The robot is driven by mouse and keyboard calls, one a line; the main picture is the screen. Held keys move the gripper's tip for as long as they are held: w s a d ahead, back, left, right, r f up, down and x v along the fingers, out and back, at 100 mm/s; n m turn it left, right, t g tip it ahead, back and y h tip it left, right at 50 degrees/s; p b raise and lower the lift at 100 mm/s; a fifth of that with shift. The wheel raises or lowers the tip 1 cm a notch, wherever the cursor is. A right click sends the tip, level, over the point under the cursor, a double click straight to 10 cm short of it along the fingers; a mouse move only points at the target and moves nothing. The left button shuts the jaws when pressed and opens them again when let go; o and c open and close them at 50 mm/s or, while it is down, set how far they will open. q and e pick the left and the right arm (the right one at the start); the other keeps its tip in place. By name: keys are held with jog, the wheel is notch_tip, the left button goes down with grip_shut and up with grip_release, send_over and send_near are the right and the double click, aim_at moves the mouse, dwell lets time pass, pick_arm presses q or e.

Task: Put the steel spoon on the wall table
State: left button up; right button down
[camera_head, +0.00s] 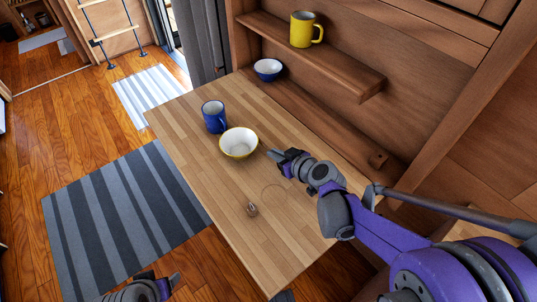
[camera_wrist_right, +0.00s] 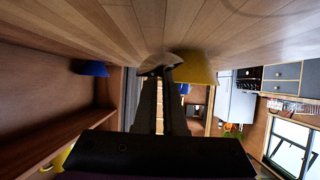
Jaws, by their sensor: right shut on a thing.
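The wall table (camera_head: 225,175) is a light wooden top along the wall in the head view. My right gripper (camera_head: 274,154) is low over it, beside the right side of a white bowl with a yellow rim (camera_head: 239,143). My left gripper (camera_head: 163,284) is at the bottom edge of the head view, partly cut off.
A blue mug (camera_head: 214,117) stands left of the white bowl. A small shiny item (camera_head: 251,209) is on the near part of the table. A blue bowl (camera_head: 267,69) and a yellow mug (camera_head: 303,29) are by the wall. The table's front half is mostly clear.

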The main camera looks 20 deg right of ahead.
aim_at(263, 144)
jog(key=w, duration=0.1)
jog(key=w+a, duration=0.1)
jog(key=w, duration=0.1)
jog(key=shift+f+b, duration=0.65)
jog(key=shift+f, duration=1.1)
jog(key=shift+f, duration=0.15)
jog(key=c, duration=1)
grip_release()
